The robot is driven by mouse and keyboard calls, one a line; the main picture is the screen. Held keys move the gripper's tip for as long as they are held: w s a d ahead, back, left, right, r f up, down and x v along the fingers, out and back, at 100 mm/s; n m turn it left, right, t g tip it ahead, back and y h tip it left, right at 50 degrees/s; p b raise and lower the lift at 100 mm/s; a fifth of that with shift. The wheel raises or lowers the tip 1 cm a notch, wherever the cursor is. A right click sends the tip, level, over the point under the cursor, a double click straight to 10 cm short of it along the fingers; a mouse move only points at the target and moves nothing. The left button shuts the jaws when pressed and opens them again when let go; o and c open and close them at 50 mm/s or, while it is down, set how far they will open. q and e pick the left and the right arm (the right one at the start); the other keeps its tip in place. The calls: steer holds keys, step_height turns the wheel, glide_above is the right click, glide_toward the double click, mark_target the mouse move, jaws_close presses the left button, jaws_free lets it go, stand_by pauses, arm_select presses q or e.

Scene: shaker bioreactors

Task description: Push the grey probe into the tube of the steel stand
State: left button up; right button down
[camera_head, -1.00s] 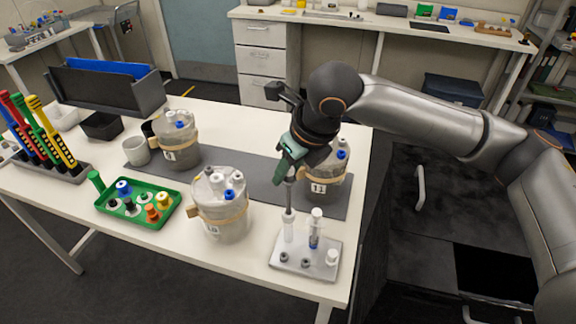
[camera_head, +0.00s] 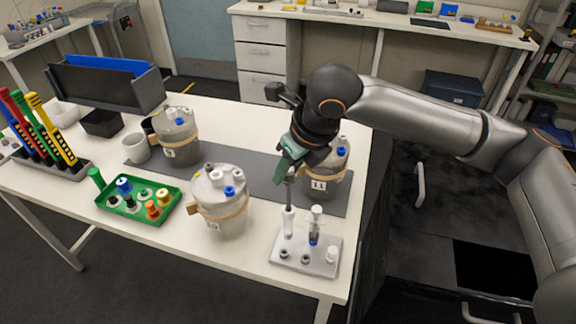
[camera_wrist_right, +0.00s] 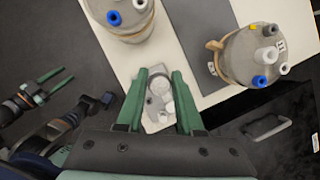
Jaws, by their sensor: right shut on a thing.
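The steel stand (camera_head: 322,262) is a small plate at the table's front right corner. A white tube (camera_head: 289,222) stands on its left side. The grey probe (camera_head: 290,194) is upright above this tube, its lower end at the tube's mouth; I cannot tell how deep it sits. My right gripper (camera_head: 290,165) is shut on the probe's upper part. In the right wrist view the green fingers (camera_wrist_right: 160,84) flank the probe's round grey top (camera_wrist_right: 159,85). My left gripper (camera_wrist_right: 50,86) shows only there, open and empty, off the table over the dark floor.
A syringe-like tube (camera_head: 315,228) stands on the stand beside the white one. Lidded grey vessels stand close by, one left (camera_head: 222,205) and one behind the gripper (camera_head: 330,178). A green tray (camera_head: 110,204) of caps lies further left.

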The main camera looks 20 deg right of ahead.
mark_target(288, 212)
steer(key=shift+f+p, duration=0.5)
steer(key=shift+f, duration=3.55)
stand_by(4.0)
